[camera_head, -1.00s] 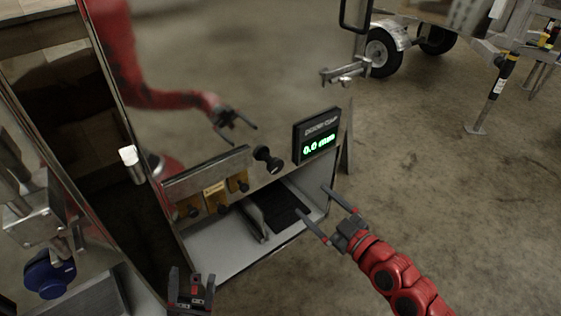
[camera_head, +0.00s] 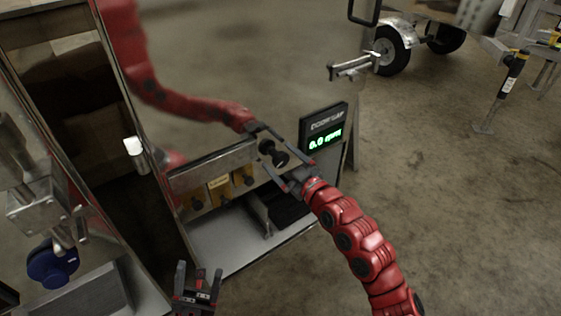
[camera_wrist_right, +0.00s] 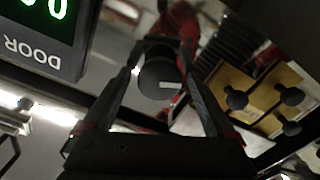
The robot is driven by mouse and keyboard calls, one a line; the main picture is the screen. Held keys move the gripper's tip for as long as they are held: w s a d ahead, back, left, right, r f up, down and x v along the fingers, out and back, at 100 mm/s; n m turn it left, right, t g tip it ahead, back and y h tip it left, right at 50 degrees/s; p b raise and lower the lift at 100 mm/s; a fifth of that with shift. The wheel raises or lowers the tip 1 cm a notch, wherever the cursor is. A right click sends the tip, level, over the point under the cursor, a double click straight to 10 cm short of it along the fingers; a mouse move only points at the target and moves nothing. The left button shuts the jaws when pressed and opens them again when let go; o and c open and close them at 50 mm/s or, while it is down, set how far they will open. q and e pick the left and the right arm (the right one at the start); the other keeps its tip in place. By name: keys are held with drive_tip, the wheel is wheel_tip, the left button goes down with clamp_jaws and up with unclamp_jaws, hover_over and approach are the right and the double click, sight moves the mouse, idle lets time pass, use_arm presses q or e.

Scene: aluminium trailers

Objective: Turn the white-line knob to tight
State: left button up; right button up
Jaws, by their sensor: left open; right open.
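The black knob (camera_head: 273,155) sticks out of the shiny metal panel, left of the display. In the right wrist view the round knob face (camera_wrist_right: 157,76) carries a short white line, about level and right of its middle. My right gripper (camera_head: 280,157) is open, with one finger on either side of the knob; contact cannot be told. In the right wrist view the fingers reach past the knob on both sides. My left gripper (camera_head: 196,284) is open and empty at the bottom of the head view, away from the knob.
The display (camera_head: 325,135) reads DOOR GAP 0.0 mm. The polished panel mirrors my red arm.

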drive_tip(key=shift+w+a, duration=0.1)
drive_tip(key=shift+w, duration=0.05)
drive_tip(key=c, duration=1.3)
drive_tip(key=shift+c, duration=0.2)
